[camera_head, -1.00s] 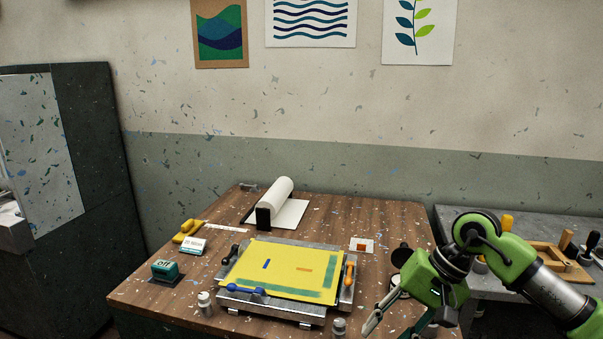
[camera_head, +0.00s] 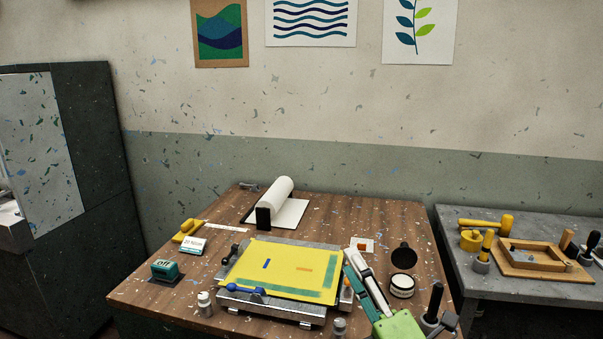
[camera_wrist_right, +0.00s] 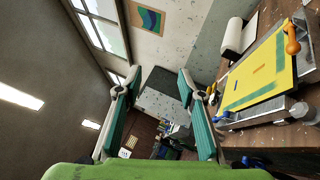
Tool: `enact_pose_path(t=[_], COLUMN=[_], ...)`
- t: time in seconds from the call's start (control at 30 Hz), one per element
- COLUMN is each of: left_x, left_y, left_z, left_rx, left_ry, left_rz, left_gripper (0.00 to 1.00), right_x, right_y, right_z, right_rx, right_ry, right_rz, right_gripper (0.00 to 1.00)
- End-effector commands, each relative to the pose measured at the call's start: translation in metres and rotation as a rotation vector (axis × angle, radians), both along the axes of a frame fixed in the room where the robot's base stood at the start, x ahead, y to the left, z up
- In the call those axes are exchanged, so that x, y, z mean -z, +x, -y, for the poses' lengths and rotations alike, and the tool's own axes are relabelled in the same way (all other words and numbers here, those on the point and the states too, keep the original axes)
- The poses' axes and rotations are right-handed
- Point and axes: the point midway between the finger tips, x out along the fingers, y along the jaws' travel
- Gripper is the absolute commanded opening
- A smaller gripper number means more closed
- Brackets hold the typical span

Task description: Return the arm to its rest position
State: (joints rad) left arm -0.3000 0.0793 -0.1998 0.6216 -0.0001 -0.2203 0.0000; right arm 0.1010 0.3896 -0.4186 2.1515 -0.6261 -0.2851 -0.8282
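My right gripper (camera_head: 352,263) comes in from the bottom right of the head view, over the table at the right edge of the hinged screen. The wrist view shows its two teal-padded fingers (camera_wrist_right: 159,75) spread apart with nothing between them. The screen's yellow sheet (camera_head: 285,265) lies flat in its grey metal frame, with a small blue and a small orange mark. The sheet also shows at the right of the wrist view (camera_wrist_right: 262,68). An orange handle (camera_wrist_right: 291,38) shows there and is mostly hidden behind the gripper in the head view. My left gripper is not in view.
A paper roll (camera_head: 275,195) stands behind the screen. A round white-banded jar (camera_head: 402,286) is close right of my gripper. A grey side table (camera_head: 500,287) holds tools and a wooden frame.

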Motion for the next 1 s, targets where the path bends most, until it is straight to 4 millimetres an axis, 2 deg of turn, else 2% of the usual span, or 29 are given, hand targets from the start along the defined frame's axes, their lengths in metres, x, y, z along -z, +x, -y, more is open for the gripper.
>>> enact_pose_path(t=[0.03,0.1,0.17,0.2,0.27,0.3,0.43,0.5,0.6,0.83,0.87,0.9,1.0], left_x=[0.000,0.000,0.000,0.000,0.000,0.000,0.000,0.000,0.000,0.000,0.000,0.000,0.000], left_y=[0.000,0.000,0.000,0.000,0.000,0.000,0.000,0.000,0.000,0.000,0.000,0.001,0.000], left_z=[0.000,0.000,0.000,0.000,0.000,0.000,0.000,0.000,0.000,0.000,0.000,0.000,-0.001], left_rx=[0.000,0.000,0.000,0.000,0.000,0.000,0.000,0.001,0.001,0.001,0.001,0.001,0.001], left_ry=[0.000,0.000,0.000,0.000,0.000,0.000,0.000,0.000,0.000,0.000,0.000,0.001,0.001], left_rz=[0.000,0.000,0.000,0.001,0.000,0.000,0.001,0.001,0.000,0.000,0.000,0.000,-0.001], left_gripper=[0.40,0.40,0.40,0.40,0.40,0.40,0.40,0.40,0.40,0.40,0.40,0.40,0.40], right_x=[0.026,0.066,0.103,0.129,0.168,0.193,0.260,0.286,0.312,0.344,0.349,0.361,0.386], right_y=[-0.001,-0.005,-0.015,-0.026,-0.046,-0.063,-0.126,-0.159,-0.204,-0.297,-0.305,-0.297,-0.291], right_z=[0.018,0.044,0.064,0.075,0.089,0.097,0.111,0.113,0.113,0.107,0.106,0.106,0.105], right_rx=[0.044,0.115,0.182,0.230,0.309,0.363,0.545,0.636,0.756,1.012,1.040,1.034,1.040], right_ry=[0.120,0.294,0.440,0.535,0.674,0.761,1.004,1.102,1.213,1.390,1.403,1.394,1.386], right_rz=[-0.126,-0.306,-0.456,-0.554,-0.699,-0.791,-1.052,-1.161,-1.289,-1.512,-1.530,-1.527,-1.532], right_gripper=[0.36,0.36,0.36,0.36,0.36,0.36,0.36,0.36,0.36,0.36,0.36,0.36,0.36])
